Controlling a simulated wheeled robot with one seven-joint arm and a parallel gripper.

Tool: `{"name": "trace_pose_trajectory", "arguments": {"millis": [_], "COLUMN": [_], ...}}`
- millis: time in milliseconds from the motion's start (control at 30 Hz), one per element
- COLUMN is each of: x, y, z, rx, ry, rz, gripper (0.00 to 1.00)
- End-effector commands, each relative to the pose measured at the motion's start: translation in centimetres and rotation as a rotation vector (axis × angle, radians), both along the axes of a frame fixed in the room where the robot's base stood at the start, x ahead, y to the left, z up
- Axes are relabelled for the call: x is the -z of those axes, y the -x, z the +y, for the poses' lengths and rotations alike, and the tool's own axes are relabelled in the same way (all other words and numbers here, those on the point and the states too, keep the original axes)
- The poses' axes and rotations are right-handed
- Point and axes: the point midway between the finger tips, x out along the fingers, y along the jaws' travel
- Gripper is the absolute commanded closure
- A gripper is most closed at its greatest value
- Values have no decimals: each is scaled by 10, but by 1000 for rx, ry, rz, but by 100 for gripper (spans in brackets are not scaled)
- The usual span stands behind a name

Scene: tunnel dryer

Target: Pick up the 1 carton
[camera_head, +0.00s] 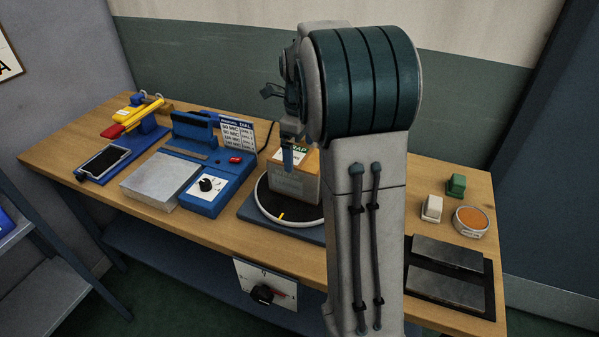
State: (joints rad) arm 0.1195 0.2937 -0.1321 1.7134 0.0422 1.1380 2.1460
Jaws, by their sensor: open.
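The carton (293,188) is a tan box with a white label on its front and a white and green label on top. It stands upright on a round black turntable with a pale rim (278,218), near the middle of the bench. The jaws are open. Whether a finger touches the carton cannot be told, and the other finger is not clearly visible.
A blue sealing machine (222,195) with a dial stands left of the turntable. Further left are a phone-like device (104,161) and a red and yellow tool (130,117). At right are small blocks (456,186), a round tin (471,220) and dark plates (448,275).

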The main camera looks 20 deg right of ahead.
Motion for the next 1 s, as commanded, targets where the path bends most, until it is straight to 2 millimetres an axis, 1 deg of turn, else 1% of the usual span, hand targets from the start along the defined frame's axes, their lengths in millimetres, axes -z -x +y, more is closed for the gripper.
{"name": "trace_pose_trajectory", "arguments": {"millis": [133, 300, 400, 500, 667, 700, 767, 800, 867, 900, 967, 1000], "x": [12, 38, 49, 54, 54, 54, 54, 54, 54, 54, 52, 52], "y": [0, -1, -2, -2, -2, -2, -2, -2, -2, -2, -2, -2], "z": [-1, 0, -1, -1, -1, -1, -1, -1, 0, 0, -1, 0], "rx": [1, -1, 0, 0, -1, -1, -1, -1, -1, -1, -1, -1], "ry": [0, 0, 0, 0, 1, 1, 1, 1, 1, 1, 1, 1], "rz": [3, 3, 1, 0, -1, -1, -1, -1, -1, -1, -3, -3], "gripper": [0, 0, 0, 0, 0, 3, 19, 31, 47, 58, 75, 76]}}
